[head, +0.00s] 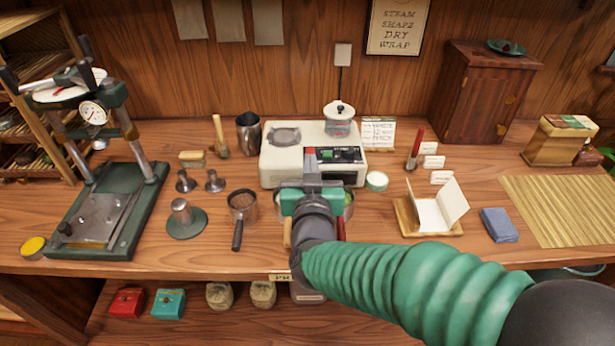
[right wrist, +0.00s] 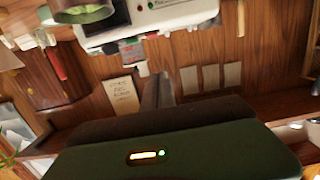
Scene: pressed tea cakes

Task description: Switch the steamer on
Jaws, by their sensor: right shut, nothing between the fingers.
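The steamer is a cream-white box (head: 275,165) at the middle back of the counter, with a dark control panel (head: 345,155) on its front right. A small red piece (head: 310,153) shows beside the panel; I cannot tell whether it is the switch. The steamer is also at the top of the right wrist view (right wrist: 175,18), its panel partly cut off. My right gripper (head: 313,177) is shut and empty, just in front of the steamer. Its shut fingers (right wrist: 158,88) point at the steamer front; contact cannot be told. My left gripper is not in view.
A glass jar (head: 339,120) stands on the steamer. A press (head: 105,210) is at left. A handled pan (head: 242,207) and a round green container (head: 376,181) are near my gripper. Bowls or tools under my arm are mostly hidden. A paper holder (head: 405,222) lies right.

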